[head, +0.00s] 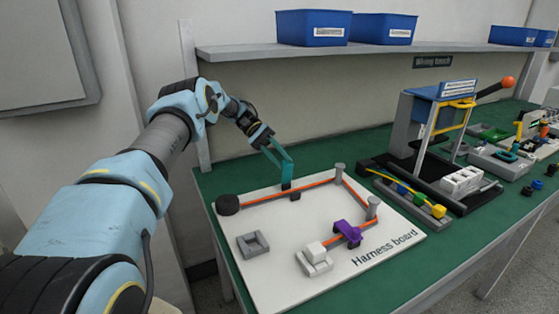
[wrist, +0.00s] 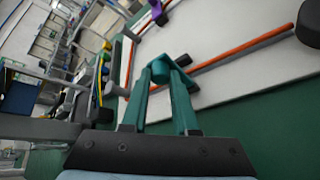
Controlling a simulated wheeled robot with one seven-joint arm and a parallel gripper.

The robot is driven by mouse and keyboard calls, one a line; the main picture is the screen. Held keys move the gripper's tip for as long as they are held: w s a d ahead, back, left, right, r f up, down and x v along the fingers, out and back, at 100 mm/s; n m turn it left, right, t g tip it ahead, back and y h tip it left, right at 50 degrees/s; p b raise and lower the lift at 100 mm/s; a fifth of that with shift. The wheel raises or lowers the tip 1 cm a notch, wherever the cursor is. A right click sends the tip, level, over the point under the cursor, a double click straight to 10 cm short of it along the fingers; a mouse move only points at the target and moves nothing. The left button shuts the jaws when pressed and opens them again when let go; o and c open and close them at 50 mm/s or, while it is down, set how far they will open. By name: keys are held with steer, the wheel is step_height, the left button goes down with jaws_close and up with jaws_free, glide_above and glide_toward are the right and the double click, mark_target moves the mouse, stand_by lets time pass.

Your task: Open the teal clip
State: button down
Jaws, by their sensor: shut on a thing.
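The teal clip (wrist: 160,70) shows in the wrist view between the tips of my gripper, beside the orange cable (wrist: 240,48). My gripper (head: 286,170) has long teal fingers and reaches down at the far side of the white harness board (head: 210,237). It is shut on the clip; the fingertips also show in the wrist view (wrist: 166,72). In the head view clip and fingers share one colour and are hard to tell apart. A dark mount sits below them on the board. Whether the clip's jaw is open is hidden.
The orange cable bends round grey posts (head: 372,208) from a black round end (head: 228,204). A purple clip (head: 348,232), a white block (head: 316,252) and an empty grey holder (head: 253,244) are on the board's near half. A blue-topped fixture (head: 440,91) stands to the right.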

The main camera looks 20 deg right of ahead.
steer(key=shift+f, duration=0.15)
steer(key=c, duration=0.7)
jaws_free()
